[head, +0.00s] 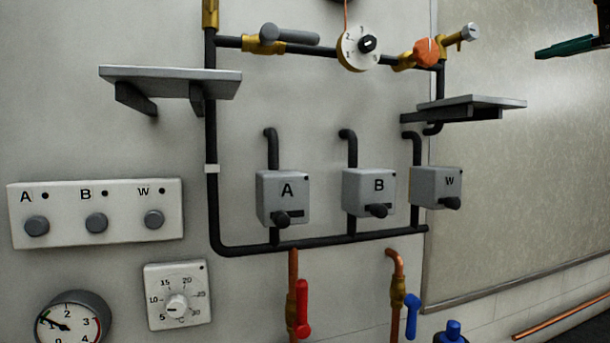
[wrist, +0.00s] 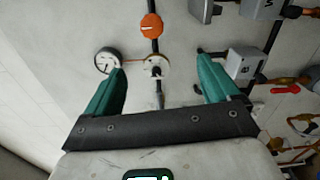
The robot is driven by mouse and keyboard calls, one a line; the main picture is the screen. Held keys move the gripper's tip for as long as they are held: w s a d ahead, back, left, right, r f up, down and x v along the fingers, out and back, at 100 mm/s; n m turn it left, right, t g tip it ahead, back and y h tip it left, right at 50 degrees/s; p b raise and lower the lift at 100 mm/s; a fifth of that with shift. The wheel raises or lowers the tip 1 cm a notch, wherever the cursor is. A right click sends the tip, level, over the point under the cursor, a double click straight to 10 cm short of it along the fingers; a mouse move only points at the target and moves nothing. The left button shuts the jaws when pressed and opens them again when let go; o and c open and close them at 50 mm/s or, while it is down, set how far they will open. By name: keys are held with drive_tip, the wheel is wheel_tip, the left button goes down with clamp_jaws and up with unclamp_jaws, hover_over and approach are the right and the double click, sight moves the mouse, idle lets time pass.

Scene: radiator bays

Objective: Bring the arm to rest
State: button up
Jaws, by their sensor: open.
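My gripper (wrist: 162,63) shows in the wrist view with two green fingers spread wide apart and nothing between them. The fingertips point at the wall with its pipes and are apart from it as far as I can see. In the head view only a green part of my gripper (head: 572,47) shows at the top right edge, in front of the pale panel (head: 520,170). The rest of the arm is out of that view.
Two grey shelves (head: 185,80) (head: 480,104) jut out from the wall. A numbered white dial (head: 350,55), an orange knob (head: 426,51), and boxes A (head: 283,198), B (head: 369,192) and W (head: 436,187) sit along the black pipes. Red (head: 303,310) and blue (head: 412,315) levers are below.

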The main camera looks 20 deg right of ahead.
drive_tip(key=w+d+f+m+g, duration=0.1)
drive_tip(key=w+f+m, duration=0.35)
drive_tip(key=f, duration=0.75)
drive_tip(key=w+d+f+m+g, duration=0.1)
drive_tip(key=w+f+m, duration=0.3)
drive_tip(key=f, duration=0.9)
drive_tip(key=w+a+f+m+g, duration=0.15)
drive_tip(key=a+f, duration=0.25)
drive_tip(key=f, duration=0.9)
drive_tip(key=a+f+m+g, duration=0.3)
drive_tip(key=a+f, duration=0.1)
drive_tip(key=f, duration=0.9)
drive_tip(key=s+a+f+m+g, duration=0.1)
drive_tip(key=s+a+f+g, duration=0.2)
drive_tip(key=f, duration=0.4)
drive_tip(key=s+a+f+m+y, duration=0.1)
drive_tip(key=s+a+f+m, duration=0.15)
drive_tip(key=s+f, duration=0.4)
drive_tip(key=s+a+f+m+g, duration=0.1)
drive_tip(key=s+a+f+g, duration=0.15)
drive_tip(key=f, duration=0.65)
drive_tip(key=s+a+f+m+g+h, duration=0.1)
drive_tip(key=s+a+f+g, duration=0.1)
drive_tip(key=s+f, duration=0.4)
drive_tip(key=s+a+f+m+g, duration=0.2)
drive_tip(key=s+f, duration=0.4)
drive_tip(key=s, duration=1)
drive_tip(key=shift+a+g+h, duration=0.15)
drive_tip(key=shift+g+h, duration=0.25)
